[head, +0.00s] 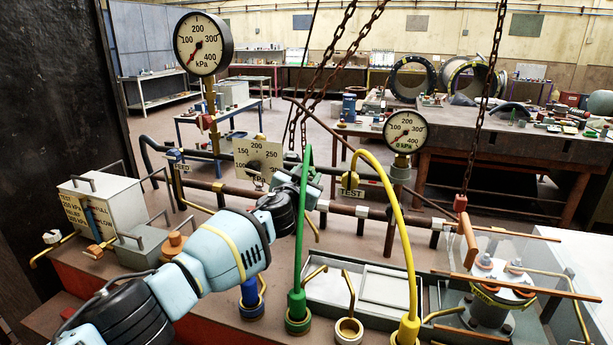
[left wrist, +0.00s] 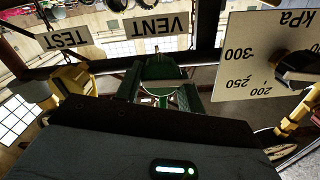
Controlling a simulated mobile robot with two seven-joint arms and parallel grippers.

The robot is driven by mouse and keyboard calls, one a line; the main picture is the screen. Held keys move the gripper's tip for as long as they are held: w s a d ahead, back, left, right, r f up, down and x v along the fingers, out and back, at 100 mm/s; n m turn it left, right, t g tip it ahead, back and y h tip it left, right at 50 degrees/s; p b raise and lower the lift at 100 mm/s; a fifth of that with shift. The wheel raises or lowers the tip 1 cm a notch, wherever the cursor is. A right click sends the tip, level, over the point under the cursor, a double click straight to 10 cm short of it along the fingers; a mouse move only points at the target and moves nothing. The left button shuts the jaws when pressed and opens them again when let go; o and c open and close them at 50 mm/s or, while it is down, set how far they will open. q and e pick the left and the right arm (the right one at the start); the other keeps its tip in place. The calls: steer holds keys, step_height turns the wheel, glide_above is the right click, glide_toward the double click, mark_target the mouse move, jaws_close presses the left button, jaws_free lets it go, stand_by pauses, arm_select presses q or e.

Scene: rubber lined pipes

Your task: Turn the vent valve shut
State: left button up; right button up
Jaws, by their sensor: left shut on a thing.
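My left gripper (head: 299,180) reaches from the left to the brown pipe run and is shut. My right gripper is not in view.
The setpoint dial (head: 258,153) stands left of the gripper, the TEST plate (head: 350,193) right of it. A green hose (head: 299,235) and a yellow hose (head: 400,225) rise in front of the pipe. Two round gauges (head: 203,43) (head: 405,131) and hanging chains (head: 487,100) are nearby.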

arm_select(q)
steer(key=m, duration=0.3)
steer(key=shift+m, duration=0.4)
steer(key=m, duration=0.4)
steer(key=shift+f+m, duration=0.1)
steer(key=shift+m, duration=0.2)
steer(key=m, duration=0.4)
steer(key=shift+m, duration=0.3)
steer(key=shift+f+m, duration=0.1)
steer(key=shift+m, duration=2)
steer(key=shift+d, duration=0.1)
steer(key=o, duration=1)
steer(key=shift+c, duration=0.2)
steer(key=shift+s, duration=0.2)
